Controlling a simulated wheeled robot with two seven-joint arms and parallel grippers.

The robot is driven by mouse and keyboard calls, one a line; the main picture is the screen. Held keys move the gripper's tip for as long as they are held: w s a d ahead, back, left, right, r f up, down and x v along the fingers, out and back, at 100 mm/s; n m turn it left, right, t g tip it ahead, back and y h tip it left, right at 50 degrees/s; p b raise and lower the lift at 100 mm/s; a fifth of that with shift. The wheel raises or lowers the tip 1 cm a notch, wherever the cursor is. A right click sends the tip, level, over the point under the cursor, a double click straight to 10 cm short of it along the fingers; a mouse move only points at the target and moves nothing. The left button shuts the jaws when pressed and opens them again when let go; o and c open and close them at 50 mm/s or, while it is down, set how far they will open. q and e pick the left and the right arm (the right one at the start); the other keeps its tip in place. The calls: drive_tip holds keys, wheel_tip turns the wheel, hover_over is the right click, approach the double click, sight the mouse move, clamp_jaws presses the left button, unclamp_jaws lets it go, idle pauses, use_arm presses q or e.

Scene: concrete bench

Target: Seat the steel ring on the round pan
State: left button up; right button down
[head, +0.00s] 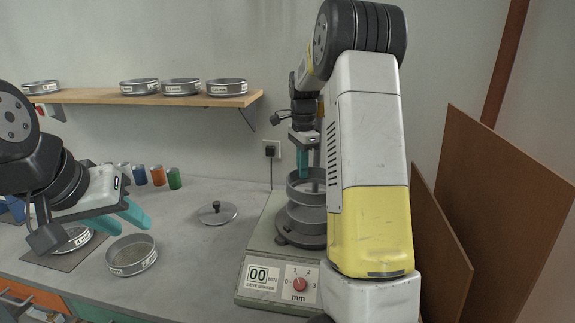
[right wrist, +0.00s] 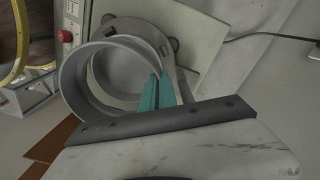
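The steel ring (head: 296,194) is a plain grey open cylinder over the sieve shaker at the centre right. My right gripper (head: 303,172) is shut on its wall from above. In the right wrist view, the teal fingers (right wrist: 157,95) pinch the wall of the ring (right wrist: 76,88). The round pan (head: 294,222) sits on the shaker directly below the ring. It shows through and beyond the ring in the right wrist view (right wrist: 130,70), where the ring looks offset from it. I cannot tell whether they touch. My left gripper (head: 124,217) is open and empty above the bench at left.
A mesh sieve (head: 132,262) lies below my left gripper, with another sieve on a dark mat (head: 60,260) beside it. A lid (head: 217,214) lies left of the shaker (head: 255,262). Several coloured cans (head: 157,175) stand behind. A wall shelf (head: 150,98) holds several sieves. Brown boards lean at right.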

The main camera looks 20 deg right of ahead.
sight(301, 183)
drive_tip(key=shift+f, duration=1.9)
drive_tip(key=shift+a+f, duration=0.1)
drive_tip(key=shift+f, duration=0.5)
drive_tip(key=c, duration=1.6)
unclamp_jaws()
drive_tip(key=shift+r, duration=0.1)
wheel_tip(301, 183, up, 7)
drive_tip(key=shift+r, duration=0.3)
